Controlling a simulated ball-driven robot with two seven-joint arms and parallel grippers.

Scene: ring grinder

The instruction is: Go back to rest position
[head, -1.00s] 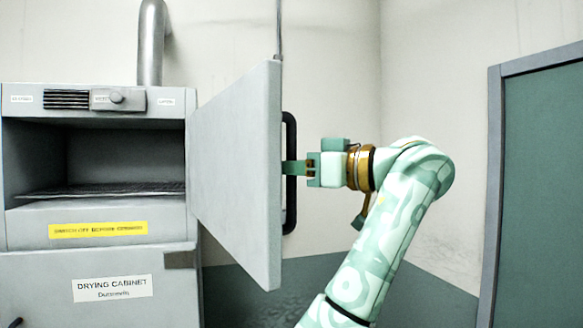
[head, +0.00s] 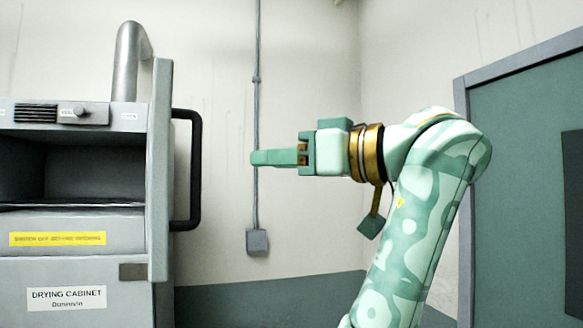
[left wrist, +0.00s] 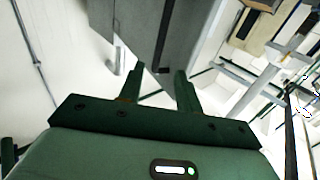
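My left gripper (head: 255,158) is in the middle of the head view, fingers pointing left, empty. It is clear of the black door handle (head: 195,170), with a gap of bare wall between them. In the left wrist view the two fingers (left wrist: 157,88) stand apart with nothing between them. The grey cabinet door (head: 160,190) stands open and shows nearly edge-on, the handle on its right side. The drying cabinet (head: 60,240) is at the left, its dark chamber open. My right gripper is not in view.
A metal pipe (head: 128,70) rises from the cabinet top. A thin conduit (head: 257,90) runs down the wall to a small grey box (head: 257,242) behind my gripper. A green door or panel (head: 520,180) with a grey frame is at the right.

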